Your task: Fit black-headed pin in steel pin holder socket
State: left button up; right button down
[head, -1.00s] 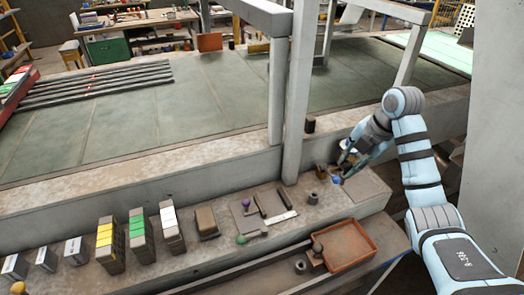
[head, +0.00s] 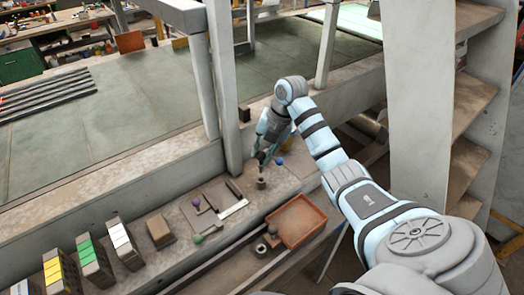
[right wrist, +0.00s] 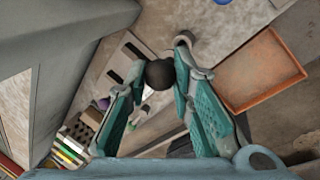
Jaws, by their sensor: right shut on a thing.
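My right gripper (head: 262,157) is shut on the black-headed pin, whose round black head (right wrist: 159,74) shows between the fingertips in the right wrist view. In the head view the gripper hangs just above the steel pin holder socket (head: 261,184), a small dark cylinder on the stone ledge. The pin's lower part is a thin dark shape over the socket; I cannot tell whether its tip is inside or just above. My left gripper is not in view.
A blue ball (head: 280,161) lies right of the gripper. An orange tray (head: 318,232) is in front. A post (head: 226,120) rises behind.

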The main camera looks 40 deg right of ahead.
notch_tip(320, 180, down, 2)
jog(key=shift+f+b, duration=0.1)
jog(key=shift+b, duration=0.55)
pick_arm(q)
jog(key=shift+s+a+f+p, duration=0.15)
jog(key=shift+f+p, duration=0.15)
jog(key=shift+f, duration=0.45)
pick_arm(e)
jog(key=shift+r, duration=0.35)
jog(key=shift+a+f, duration=0.1)
jog(key=shift+f, duration=0.3)
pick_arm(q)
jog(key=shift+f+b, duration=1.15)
pick_arm(e)
jog(key=shift+s+f, duration=0.1)
jog(key=shift+f, duration=1.95)
jog(key=c, duration=1.3)
grip_release()
jog(key=v, duration=0.7)
jog(key=shift+r, duration=0.2)
